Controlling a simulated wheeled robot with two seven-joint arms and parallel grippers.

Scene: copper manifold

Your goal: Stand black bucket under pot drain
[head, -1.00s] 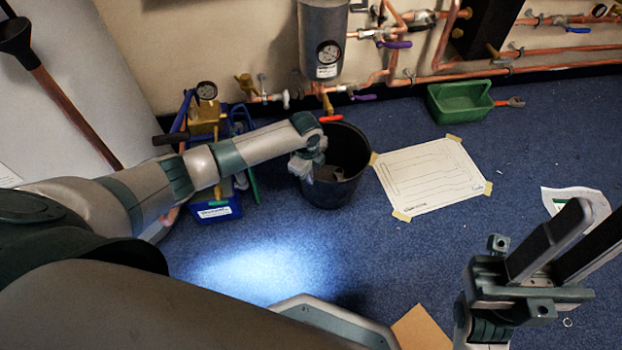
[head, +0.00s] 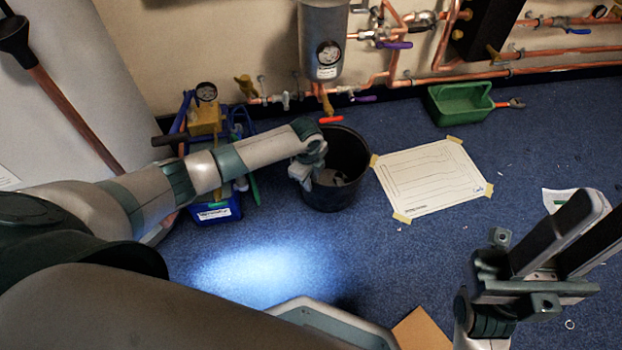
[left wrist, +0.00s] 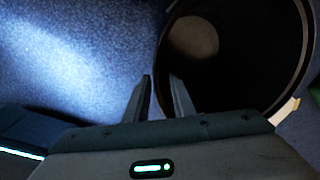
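The black bucket (head: 345,193) stands upright on the blue floor, in front of the grey pot (head: 324,45) on the wall. The pot's brass drain (head: 326,100) with a red handle hangs low, just behind the bucket's far rim in the head view. My left gripper (head: 303,178) is at the bucket's left rim. In the left wrist view its fingers (left wrist: 160,85) are apart at the rim of the bucket (left wrist: 235,85), one outside and one over the opening; contact is unclear. My right gripper (head: 592,225) is open and empty at the lower right.
A blue tool caddy (head: 215,212) stands left of the bucket. A taped paper sheet (head: 432,178) lies to its right. A green tray (head: 460,102) sits near the wall. Copper pipes run along the wall. The floor in front of the bucket is clear.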

